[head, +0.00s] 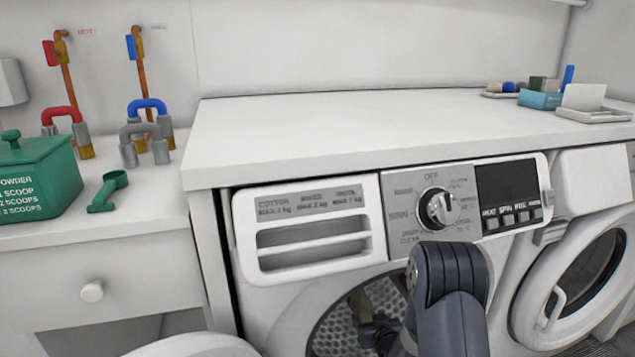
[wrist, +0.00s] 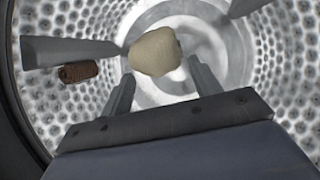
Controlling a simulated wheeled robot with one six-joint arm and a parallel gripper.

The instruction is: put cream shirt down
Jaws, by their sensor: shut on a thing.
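The cream shirt (wrist: 155,50), a rounded bundle, is between the fingertips of my gripper (wrist: 161,69) in the wrist view. My gripper is shut on it, inside the perforated drum (wrist: 285,65) of the washing machine. The bundle is in front of the drum's back wall; I cannot tell whether it touches the drum. In the head view my arm reaches down to the round opening (head: 335,325) of the middle machine, and the shirt cannot be made out there.
A brown rolled cloth (wrist: 77,71) lies in the drum to the left of my gripper. Grey drum paddles (wrist: 65,50) jut inward. The open drum door (head: 195,346) is at the lower left. A second machine (head: 590,275) stands at right. The worktop (head: 350,125) is mostly clear.

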